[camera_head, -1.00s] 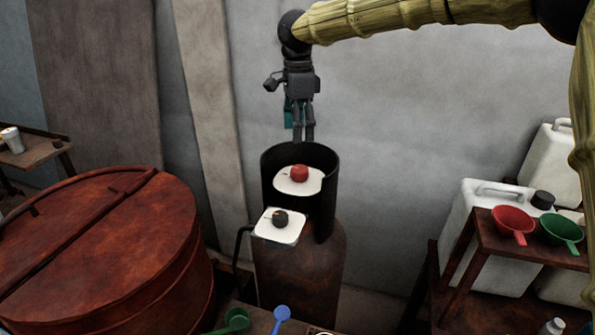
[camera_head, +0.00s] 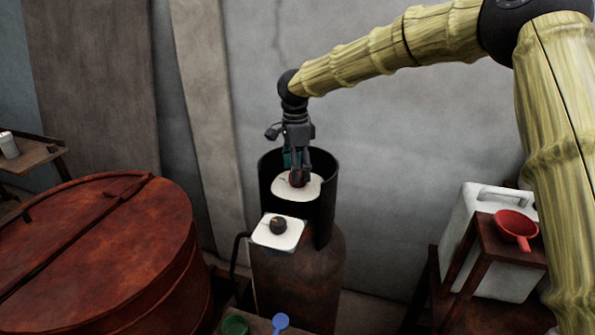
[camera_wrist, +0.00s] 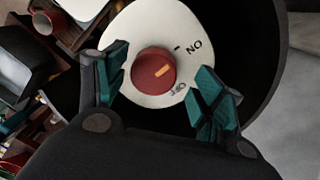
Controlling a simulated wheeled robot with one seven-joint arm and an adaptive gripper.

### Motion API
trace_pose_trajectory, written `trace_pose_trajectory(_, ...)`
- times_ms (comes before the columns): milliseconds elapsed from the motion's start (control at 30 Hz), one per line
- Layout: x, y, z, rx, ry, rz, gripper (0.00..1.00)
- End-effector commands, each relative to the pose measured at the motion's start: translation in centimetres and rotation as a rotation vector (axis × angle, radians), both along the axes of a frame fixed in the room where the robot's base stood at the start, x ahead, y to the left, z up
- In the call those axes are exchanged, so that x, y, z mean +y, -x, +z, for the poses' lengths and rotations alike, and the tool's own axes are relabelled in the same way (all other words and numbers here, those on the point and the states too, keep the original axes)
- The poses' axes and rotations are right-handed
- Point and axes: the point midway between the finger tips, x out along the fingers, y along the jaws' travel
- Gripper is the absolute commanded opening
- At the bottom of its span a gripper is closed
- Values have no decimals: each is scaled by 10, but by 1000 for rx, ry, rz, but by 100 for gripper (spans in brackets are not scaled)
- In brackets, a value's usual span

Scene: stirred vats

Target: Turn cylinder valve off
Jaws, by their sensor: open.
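A round red knob (camera_wrist: 150,72) with an orange mark sits on a white dial plate (camera_wrist: 130,30) inside the black collar (camera_head: 325,205) of a rusty cylinder (camera_head: 305,280). In the wrist view the plate carries "ON" lettering, and partly hidden lettering near the right finger looks like "OFF". The orange mark points right and slightly up, toward the ON side. My gripper (camera_head: 298,177) points down inside the collar. Its open teal fingers straddle the knob, with gaps visible on both sides in the wrist view. In the head view the fingers partly hide the knob.
A black knob (camera_head: 278,226) on a white plate stands in front of the collar. A large rusty vat (camera_head: 100,250) fills the left. At right are a white canister (camera_head: 480,215) and a red funnel-like scoop (camera_head: 515,226) on a shelf.

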Motion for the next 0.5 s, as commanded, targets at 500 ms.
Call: trace_pose_trajectory(500,-1,1,-22,-2,-1,-1,68)
